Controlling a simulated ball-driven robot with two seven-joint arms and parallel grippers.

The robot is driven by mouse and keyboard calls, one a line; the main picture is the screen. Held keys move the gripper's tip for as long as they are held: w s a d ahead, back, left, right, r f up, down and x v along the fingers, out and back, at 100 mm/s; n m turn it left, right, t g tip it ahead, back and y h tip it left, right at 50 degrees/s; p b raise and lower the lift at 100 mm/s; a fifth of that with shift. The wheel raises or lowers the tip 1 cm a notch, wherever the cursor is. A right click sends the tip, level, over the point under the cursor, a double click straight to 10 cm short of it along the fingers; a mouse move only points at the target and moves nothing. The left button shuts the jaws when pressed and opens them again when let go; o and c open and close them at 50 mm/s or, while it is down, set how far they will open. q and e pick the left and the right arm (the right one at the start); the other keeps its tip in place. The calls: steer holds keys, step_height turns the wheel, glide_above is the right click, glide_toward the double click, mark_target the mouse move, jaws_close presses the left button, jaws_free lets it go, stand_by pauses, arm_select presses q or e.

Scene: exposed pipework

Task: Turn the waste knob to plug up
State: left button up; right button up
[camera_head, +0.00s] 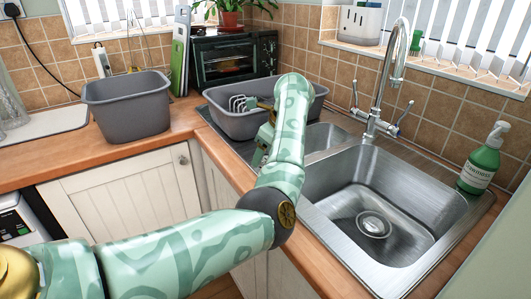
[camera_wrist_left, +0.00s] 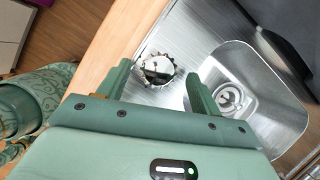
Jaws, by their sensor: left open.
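The waste knob (camera_wrist_left: 157,68) is a round, shiny metal knob with a notched rim on the steel sink deck. In the left wrist view it shows between and beyond the fingertips of my left gripper (camera_wrist_left: 158,72). The gripper is open and empty, with one finger on each side of the knob in the picture; I cannot tell the height gap. In the head view my left gripper (camera_head: 259,155) is mostly behind my forearm, over the near edge of the sink, and the knob is hidden. The drain (camera_wrist_left: 230,97) of the small basin shows right of the fingers. My right gripper is not in view.
The large sink basin (camera_head: 335,195) has a round drain strainer (camera_head: 373,224). The tall faucet (camera_head: 377,120) stands behind it. A grey tub (camera_head: 222,122) with utensils sits beyond my arm.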

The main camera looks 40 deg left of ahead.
arm_select(q)
steer(key=p+v, duration=0.4)
steer(key=v, duration=1.1)
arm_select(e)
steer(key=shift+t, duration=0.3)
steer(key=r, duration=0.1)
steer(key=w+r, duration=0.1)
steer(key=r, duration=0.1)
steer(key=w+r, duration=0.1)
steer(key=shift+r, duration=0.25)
arm_select(q)
steer(key=shift+d+r, duration=0.1)
